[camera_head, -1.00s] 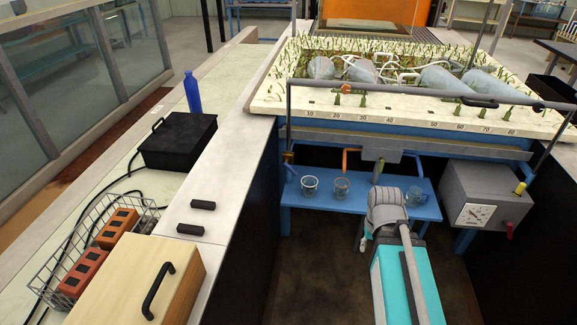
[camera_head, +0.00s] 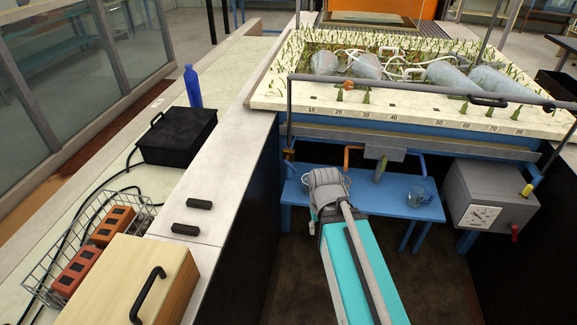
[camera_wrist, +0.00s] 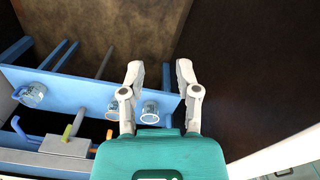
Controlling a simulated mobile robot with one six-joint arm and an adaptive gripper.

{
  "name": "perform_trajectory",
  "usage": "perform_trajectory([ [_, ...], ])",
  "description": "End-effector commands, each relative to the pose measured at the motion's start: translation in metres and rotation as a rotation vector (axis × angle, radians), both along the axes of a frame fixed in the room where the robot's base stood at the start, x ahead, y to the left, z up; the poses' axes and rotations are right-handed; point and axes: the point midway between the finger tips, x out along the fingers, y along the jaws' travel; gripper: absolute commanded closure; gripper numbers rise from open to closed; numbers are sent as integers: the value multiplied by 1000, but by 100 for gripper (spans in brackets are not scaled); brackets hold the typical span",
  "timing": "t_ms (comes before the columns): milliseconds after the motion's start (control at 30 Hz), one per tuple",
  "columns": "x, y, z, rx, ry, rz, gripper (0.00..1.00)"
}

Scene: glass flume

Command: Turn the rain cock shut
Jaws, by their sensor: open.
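Several valve-like parts show, and I cannot tell which is the rain cock. A green lever (camera_head: 380,168) hangs from a grey block (camera_head: 384,152) under the sand tray, between an orange pipe (camera_head: 352,150) and a blue pipe (camera_head: 415,158). A brass-coloured fitting (camera_head: 288,167) is at the left post. A yellow knob (camera_head: 526,190) and a red handle (camera_head: 515,232) are by the grey dial box (camera_head: 486,200). In the wrist view my gripper (camera_wrist: 160,72) is open and empty, with the green lever (camera_wrist: 68,132) off to its left.
A blue bench (camera_head: 385,195) below the tray carries a glass beaker (camera_head: 424,188); two more beakers (camera_wrist: 150,112) (camera_wrist: 112,111) show near my fingers in the wrist view. Dark side walls bound the bay. A grey rail (camera_head: 400,90) crosses the tray's front.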

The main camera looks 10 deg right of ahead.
Motion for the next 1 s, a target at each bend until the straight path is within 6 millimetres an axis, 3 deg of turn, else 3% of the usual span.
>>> perform_trajectory([
  [367,2,1,-3,7,-4,-5,58],
  [533,13,6,-15,51,-30,-38,58],
  [567,16,15,-18,64,-38,-45,58],
  [767,47,35,-47,203,-109,-151,58],
  [1000,99,54,-79,443,-206,-353,58],
])
